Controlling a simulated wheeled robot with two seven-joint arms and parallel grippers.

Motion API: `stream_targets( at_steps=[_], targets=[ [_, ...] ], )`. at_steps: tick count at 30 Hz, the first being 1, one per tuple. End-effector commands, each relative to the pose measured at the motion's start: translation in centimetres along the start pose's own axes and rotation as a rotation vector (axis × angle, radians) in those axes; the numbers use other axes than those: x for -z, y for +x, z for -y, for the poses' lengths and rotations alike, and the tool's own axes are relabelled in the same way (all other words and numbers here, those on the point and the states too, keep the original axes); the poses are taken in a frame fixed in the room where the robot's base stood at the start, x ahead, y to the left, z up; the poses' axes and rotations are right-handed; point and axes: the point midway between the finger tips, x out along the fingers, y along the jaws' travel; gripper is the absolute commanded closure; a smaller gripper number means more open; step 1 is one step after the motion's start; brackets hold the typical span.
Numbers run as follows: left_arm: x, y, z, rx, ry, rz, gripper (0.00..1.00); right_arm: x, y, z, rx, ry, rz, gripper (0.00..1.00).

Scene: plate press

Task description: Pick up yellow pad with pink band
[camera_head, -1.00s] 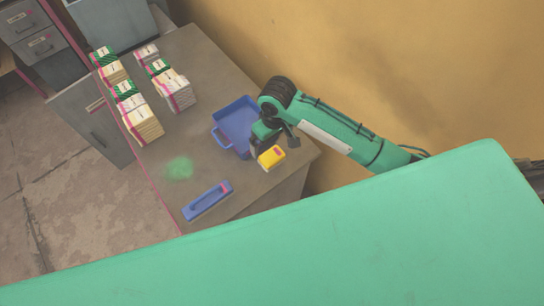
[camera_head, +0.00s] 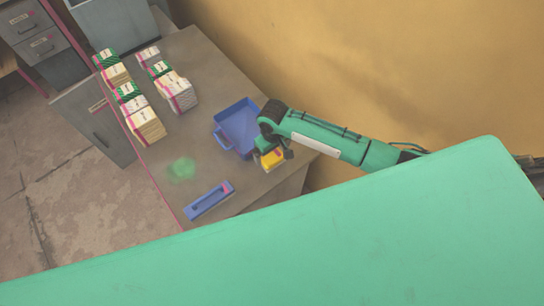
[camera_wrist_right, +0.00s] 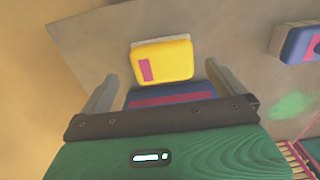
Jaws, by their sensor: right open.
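The yellow pad with a pink band (camera_head: 272,159) lies near the right edge of the grey table, partly covered by my right gripper (camera_head: 270,149). In the right wrist view the yellow pad (camera_wrist_right: 168,62) shows its pink band on its left part, with a pale layer along its far edge. My right gripper (camera_wrist_right: 160,72) is open, its two fingers to either side of the pad's near end. I cannot tell whether they touch it. A blue piece with a pink stripe (camera_wrist_right: 170,97) shows between the fingers' bases. My left gripper is not in view.
A blue tray (camera_head: 219,137) sits just left of my right gripper. A blue holder with a pink mark (camera_head: 208,201) lies near the table's front edge. Several banded stacks (camera_head: 145,124) stand at the far left. A green patch (camera_head: 181,169) marks the table between.

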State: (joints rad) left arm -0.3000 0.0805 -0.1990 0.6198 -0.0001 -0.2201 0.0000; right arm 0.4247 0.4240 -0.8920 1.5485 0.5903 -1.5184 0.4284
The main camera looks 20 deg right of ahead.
Motion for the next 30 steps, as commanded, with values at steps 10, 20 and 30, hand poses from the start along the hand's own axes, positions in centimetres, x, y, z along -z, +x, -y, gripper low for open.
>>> stream_targets(
  at_steps=[10, 20, 30],
  targets=[
    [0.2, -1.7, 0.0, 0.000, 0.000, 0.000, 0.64, 0.1, 3.5, 0.4, -0.001, 0.000, 0.001, 0.00],
    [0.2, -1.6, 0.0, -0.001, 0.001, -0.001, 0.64, 0.1, 3.8, 0.4, -0.001, 0.000, 0.001, 0.14],
    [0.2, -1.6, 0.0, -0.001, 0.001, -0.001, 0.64, 0.1, 3.8, 0.3, -0.001, 0.000, 0.000, 0.46]
  ],
)
